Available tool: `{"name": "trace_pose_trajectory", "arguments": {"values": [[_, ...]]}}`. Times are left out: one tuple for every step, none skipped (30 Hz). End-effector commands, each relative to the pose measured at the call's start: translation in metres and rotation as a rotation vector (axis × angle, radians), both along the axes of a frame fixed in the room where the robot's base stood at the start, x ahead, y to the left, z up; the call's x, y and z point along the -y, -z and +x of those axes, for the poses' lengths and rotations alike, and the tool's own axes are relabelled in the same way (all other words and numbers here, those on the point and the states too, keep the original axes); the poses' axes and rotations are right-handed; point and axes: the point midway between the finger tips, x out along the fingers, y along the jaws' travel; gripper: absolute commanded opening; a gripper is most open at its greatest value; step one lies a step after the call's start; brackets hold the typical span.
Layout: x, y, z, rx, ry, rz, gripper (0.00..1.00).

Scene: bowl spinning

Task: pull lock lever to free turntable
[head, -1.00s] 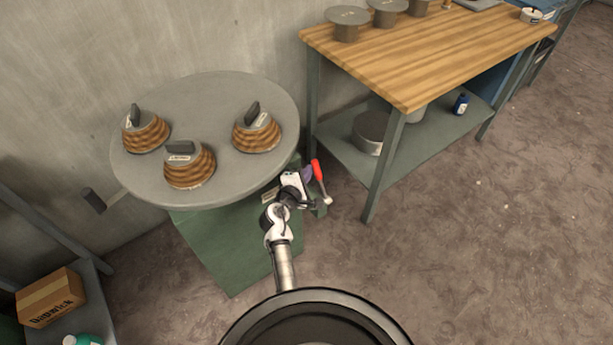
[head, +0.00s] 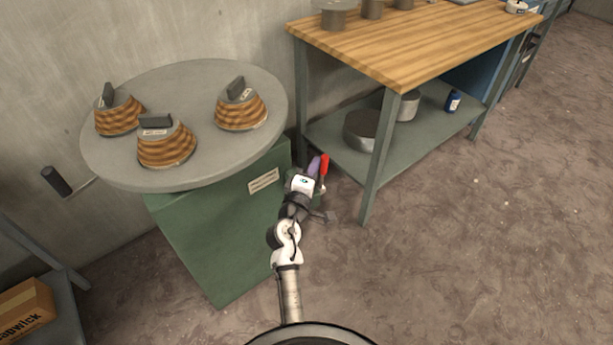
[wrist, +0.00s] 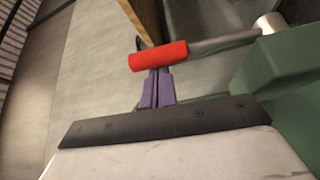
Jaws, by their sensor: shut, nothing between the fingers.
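The round grey turntable (head: 205,80) sits on a green cabinet (head: 215,235) and carries three wood-banded bowls with grey tops. The lock lever has a red handle (head: 324,165) at the cabinet's right side. In the wrist view, the red handle (wrist: 158,56) lies across the picture on a grey rod (wrist: 222,42) running to a pale pivot by the green housing (wrist: 285,75). My gripper (head: 314,167) is beside the handle, on its left in the head view. In the wrist view, its purple fingers (wrist: 157,88) are together, with tips at the handle. Contact cannot be told.
A wood-topped workbench (head: 420,45) with a lower shelf stands right of the cabinet, one leg close to my gripper. A black knob on a rod (head: 56,181) sticks out at the turntable's left. A cardboard box (head: 25,308) is lower left. The floor at right is clear.

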Motion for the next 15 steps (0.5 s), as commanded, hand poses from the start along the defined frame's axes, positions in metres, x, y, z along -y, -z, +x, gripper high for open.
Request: {"name": "trace_pose_trajectory", "arguments": {"values": [[0.005, 0.009, -0.005, 0.029, 0.003, 0.026, 0.00], [0.007, 0.006, -0.008, 0.027, 0.003, 0.025, 0.00], [0.010, 0.006, -0.011, 0.026, 0.003, 0.023, 0.00], [0.012, 0.005, -0.013, 0.026, 0.003, 0.023, 0.00], [0.013, 0.005, -0.015, 0.023, 0.003, 0.022, 0.00], [0.015, 0.005, -0.018, 0.022, 0.002, 0.021, 0.00], [0.017, 0.005, -0.020, 0.023, 0.002, 0.020, 0.00], [0.019, 0.005, -0.022, 0.022, 0.002, 0.020, 0.00], [0.020, 0.006, -0.024, 0.021, 0.002, 0.021, 0.00], [0.022, 0.007, -0.026, 0.021, 0.002, 0.021, 0.00], [0.023, 0.007, -0.027, 0.021, 0.002, 0.021, 0.00], [0.025, 0.008, -0.029, 0.021, 0.002, 0.020, 0.00], [0.026, 0.008, -0.030, 0.021, 0.002, 0.020, 0.00], [0.027, 0.009, -0.032, 0.021, 0.002, 0.020, 0.00], [0.028, 0.010, -0.033, 0.020, 0.002, 0.019, 0.00]]}}
